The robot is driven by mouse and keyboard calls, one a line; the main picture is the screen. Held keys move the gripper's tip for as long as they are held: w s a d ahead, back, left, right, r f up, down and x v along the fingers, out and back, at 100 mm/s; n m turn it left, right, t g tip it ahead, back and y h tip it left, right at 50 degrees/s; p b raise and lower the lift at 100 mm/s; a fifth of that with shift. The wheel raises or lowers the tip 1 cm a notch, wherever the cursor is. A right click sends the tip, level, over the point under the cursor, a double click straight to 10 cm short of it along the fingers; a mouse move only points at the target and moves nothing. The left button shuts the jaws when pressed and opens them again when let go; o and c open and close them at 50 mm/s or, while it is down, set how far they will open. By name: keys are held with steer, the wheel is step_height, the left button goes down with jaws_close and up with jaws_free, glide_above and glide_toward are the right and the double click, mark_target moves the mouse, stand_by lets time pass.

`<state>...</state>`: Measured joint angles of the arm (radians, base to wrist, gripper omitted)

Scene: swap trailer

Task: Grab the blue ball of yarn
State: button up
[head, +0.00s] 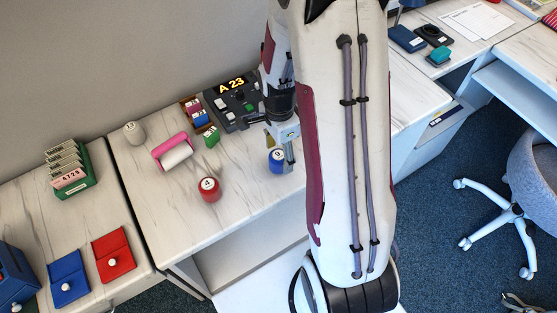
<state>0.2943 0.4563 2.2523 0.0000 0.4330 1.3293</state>
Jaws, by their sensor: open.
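A round blue ball-like object (276,165) with a white numbered patch stands on the marble-look table (165,220). I cannot make out yarn strands on it. My gripper (280,157) points down right at the blue object, its jaws open. One finger shows along the right side of the object; the other is partly hidden, so I cannot tell whether the fingers touch it. A similar red ball (209,196) with a white numbered patch stands to the left, and a whitish one (134,138) stands farther back.
A pink-framed white roller (172,152) lies left of a dark device showing "A 23" (232,87). Red (115,262) and blue (68,290) trays and a green card holder (80,186) occupy the left table. The front middle of the table is clear.

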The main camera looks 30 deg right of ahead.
steer(key=shift+w+f, duration=0.1)
steer(key=shift+f, duration=1.35)
steer(key=c, duration=1.2)
